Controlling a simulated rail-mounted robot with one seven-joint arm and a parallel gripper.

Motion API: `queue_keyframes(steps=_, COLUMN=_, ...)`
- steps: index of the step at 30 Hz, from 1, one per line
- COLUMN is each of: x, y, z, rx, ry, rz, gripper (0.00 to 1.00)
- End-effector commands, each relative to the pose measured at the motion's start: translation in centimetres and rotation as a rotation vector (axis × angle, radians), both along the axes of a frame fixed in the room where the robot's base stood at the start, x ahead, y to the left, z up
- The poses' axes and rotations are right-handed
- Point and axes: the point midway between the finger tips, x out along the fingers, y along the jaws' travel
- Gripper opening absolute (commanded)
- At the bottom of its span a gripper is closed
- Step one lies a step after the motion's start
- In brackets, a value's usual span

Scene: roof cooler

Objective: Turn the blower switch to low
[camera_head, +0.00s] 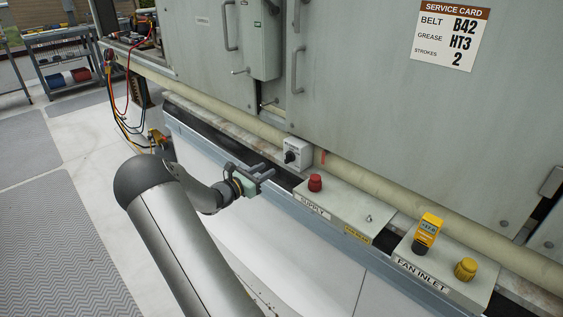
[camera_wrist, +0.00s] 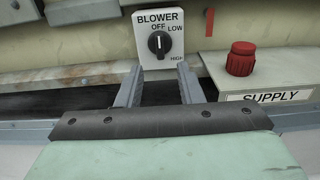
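The blower switch (camera_wrist: 160,44) is a black round knob on a small white box (camera_head: 298,153) labelled BLOWER, with OFF at the top, LOW at upper right and HIGH at lower right. In the wrist view its white pointer mark stands upright, toward OFF. My gripper (camera_wrist: 158,80) is open and empty, its two fingers apart, in front of and below the knob. In the head view my gripper (camera_head: 268,172) is left of the switch box, apart from it. The knob shows small in the head view.
A SUPPLY box (camera_head: 345,205) with a red knob (camera_wrist: 241,58) stands right of the switch. Further right is a FAN INLET box (camera_head: 445,262) with a yellow knob (camera_head: 466,269) and a yellow meter (camera_head: 428,230). A beige pipe (camera_head: 365,180) runs behind. A grey cabinet stands above.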

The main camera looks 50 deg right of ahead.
Motion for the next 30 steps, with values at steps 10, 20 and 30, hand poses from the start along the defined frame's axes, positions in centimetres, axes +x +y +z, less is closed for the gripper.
queue_keyframes(steps=10, x=-0.8, y=-6.9, z=0.0, rx=-0.001, ry=-0.001, rz=-0.002, gripper=0.34)
queue_keyframes(steps=20, x=-1.0, y=-9.0, z=0.0, rx=0.0, ry=-0.001, rz=-0.001, gripper=0.34)
queue_keyframes(steps=30, x=-1.0, y=-9.0, z=0.0, rx=0.0, ry=-0.001, rz=0.0, gripper=0.0)
